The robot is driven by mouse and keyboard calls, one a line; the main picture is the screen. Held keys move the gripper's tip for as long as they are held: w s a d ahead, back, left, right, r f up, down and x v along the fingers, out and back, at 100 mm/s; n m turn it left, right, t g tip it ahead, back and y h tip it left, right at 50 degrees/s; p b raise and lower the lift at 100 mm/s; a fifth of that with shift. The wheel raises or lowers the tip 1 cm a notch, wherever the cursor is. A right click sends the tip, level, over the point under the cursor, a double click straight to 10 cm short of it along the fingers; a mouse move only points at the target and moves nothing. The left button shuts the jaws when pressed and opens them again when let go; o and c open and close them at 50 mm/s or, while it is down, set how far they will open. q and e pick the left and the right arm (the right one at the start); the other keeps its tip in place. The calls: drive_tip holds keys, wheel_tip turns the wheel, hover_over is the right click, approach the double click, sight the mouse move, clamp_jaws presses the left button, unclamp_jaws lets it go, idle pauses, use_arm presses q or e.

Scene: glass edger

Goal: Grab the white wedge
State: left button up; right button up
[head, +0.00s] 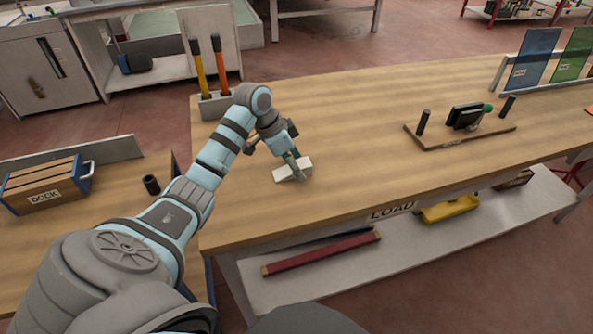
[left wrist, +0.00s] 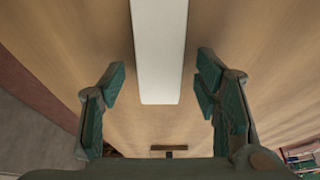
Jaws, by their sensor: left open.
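The white wedge (head: 293,170) lies on the wooden workbench, near its left end in the head view. In the left wrist view the white wedge (left wrist: 159,50) shows as a long pale block reaching in from the top edge. My left gripper (head: 291,163) is right at the wedge and partly covers it in the head view. In the left wrist view the left gripper (left wrist: 158,90) is open, with one green-padded finger on each side of the wedge and a gap on both sides. My right gripper is not in view.
A holder (head: 216,104) with a yellow and an orange-handled tool stands behind my left arm. A brown board (head: 436,139) with black posts is to the right. A dock crate (head: 46,184) sits on the left table. The bench middle is clear.

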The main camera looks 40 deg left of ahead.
use_arm(q)
drive_tip(key=shift+r, duration=0.1)
drive_tip(key=c, duration=1.3)
drive_tip(key=shift+o, duration=0.2)
drive_tip(key=shift+r, duration=0.1)
